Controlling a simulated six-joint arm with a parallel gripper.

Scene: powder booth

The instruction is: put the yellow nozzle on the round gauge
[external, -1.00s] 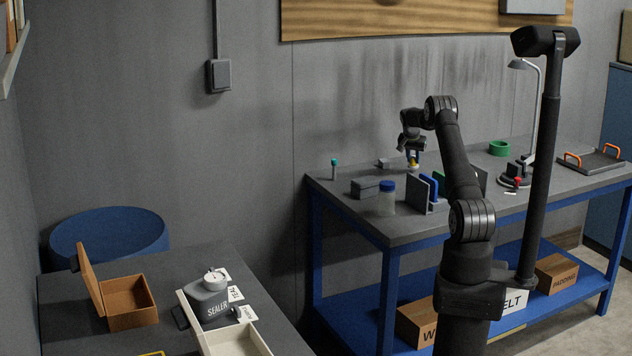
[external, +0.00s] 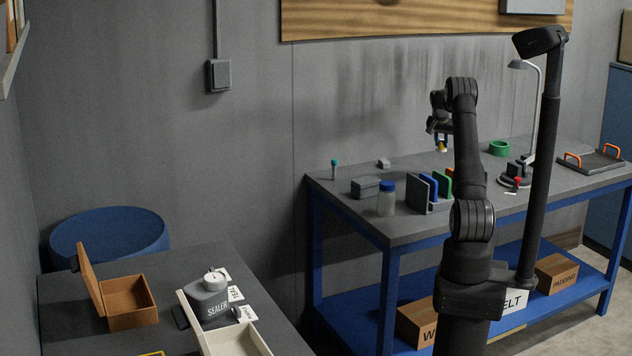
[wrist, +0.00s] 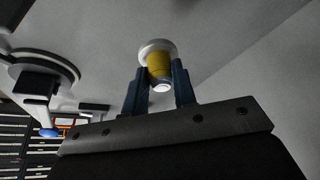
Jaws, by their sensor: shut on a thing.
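The yellow nozzle (external: 441,146) is gripped in my gripper (external: 440,140) above the back part of the blue-legged bench. In the wrist view, the yellow nozzle (wrist: 159,66) sits between the two dark fingertips of my gripper (wrist: 160,85), which are shut on it. A pale round flange shows at the nozzle's far end; I cannot tell for sure whether it is part of the nozzle. I cannot pick out the round gauge with certainty in either view.
On the bench (external: 330,188) stand a clear jar with a blue lid (external: 387,200), upright plates (external: 416,192), a green ring (external: 499,148), a lamp (external: 535,110) and a tray with orange handles (external: 590,163).

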